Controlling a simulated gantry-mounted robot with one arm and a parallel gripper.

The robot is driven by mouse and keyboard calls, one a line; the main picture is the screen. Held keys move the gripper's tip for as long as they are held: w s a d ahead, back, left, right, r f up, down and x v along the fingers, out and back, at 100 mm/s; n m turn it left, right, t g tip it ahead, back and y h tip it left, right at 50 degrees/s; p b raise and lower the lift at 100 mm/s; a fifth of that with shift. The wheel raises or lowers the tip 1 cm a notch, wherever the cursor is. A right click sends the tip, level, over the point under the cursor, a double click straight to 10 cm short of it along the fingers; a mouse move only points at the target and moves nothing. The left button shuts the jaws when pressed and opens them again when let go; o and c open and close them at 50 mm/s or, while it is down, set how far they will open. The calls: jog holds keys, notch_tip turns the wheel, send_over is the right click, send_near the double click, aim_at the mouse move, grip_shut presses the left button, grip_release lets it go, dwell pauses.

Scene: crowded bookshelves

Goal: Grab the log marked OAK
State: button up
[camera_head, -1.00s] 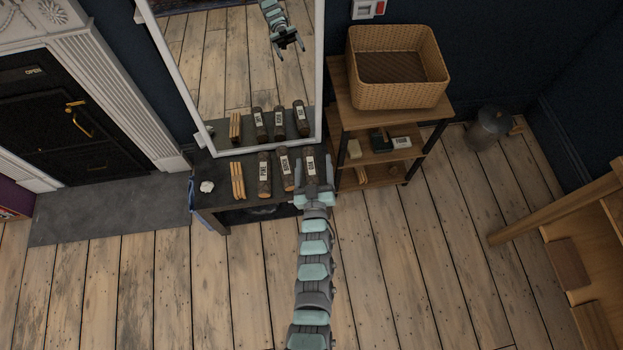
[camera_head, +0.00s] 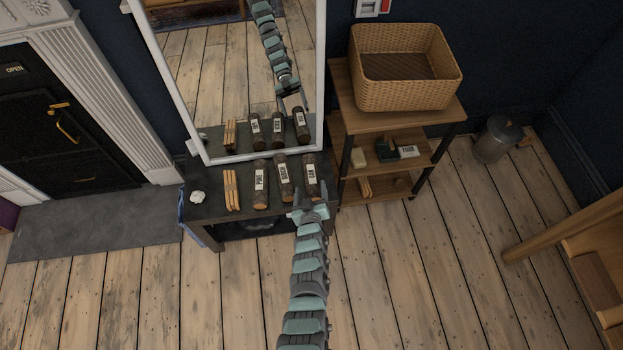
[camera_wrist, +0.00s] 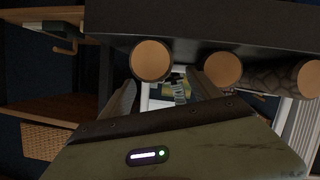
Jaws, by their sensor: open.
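The log marked OAK (camera_head: 312,171) lies on the dark low table, the rightmost of three labelled dark-bark logs in the head view. The log marked BIRCH (camera_head: 284,174) is just left of it, and the log marked PINE (camera_head: 260,186) further left. My gripper (camera_head: 311,199) is open and empty at the near end of the OAK log. In the wrist view, which looks turned over, the round pale end of the leftmost log (camera_wrist: 151,60), apparently OAK, shows between and beyond my fingers (camera_wrist: 163,98). Contact cannot be told.
The dark table (camera_head: 210,208) also holds a bundle of sticks (camera_head: 231,190) and a white crumpled thing (camera_head: 197,196). A mirror (camera_head: 205,75) stands behind the logs. A wooden shelf (camera_head: 385,120) with a wicker basket (camera_head: 405,65) stands close on the right. The floor in front is clear.

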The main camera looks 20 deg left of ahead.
aim_at(311, 180)
jog(key=shift+w+a+f+b, duration=0.15)
jog(key=shift+w+f+b, duration=0.25)
jog(key=shift+w, duration=0.1)
jog(key=shift+b+x, duration=1.05)
jog(key=shift+x, duration=1.05)
jog(key=shift+w+r, duration=0.1)
jog(key=shift+r, duration=0.1)
grip_shut()
